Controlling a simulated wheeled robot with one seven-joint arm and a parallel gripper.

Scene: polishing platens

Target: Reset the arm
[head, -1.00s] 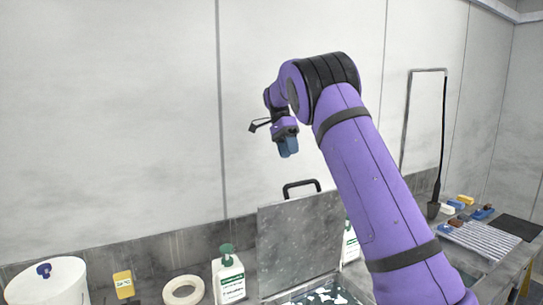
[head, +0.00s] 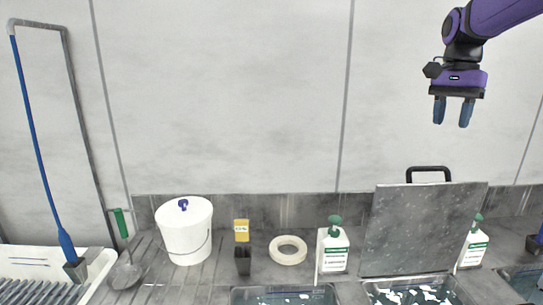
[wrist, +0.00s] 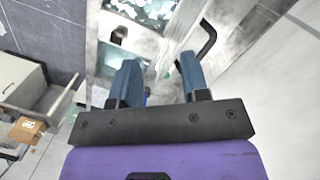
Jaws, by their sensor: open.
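My gripper (head: 453,111) hangs at the upper right of the head view with its two blue fingers pointing down. The fingers are apart and nothing is between them. It is in the air in front of the wall, above a grey upright lid (head: 425,228) with a black handle, and touches nothing. In the wrist view my gripper (wrist: 158,85) also shows empty, with the handle and basin area beyond its fingers.
On the counter stand a white bucket (head: 186,232), a yellow-topped holder (head: 241,232), a white ring (head: 288,250) and a pump bottle (head: 333,252). Sunken basins (head: 284,296) line the front. A drawer cabinet (wrist: 22,85) and a box (wrist: 27,129) show in the wrist view.

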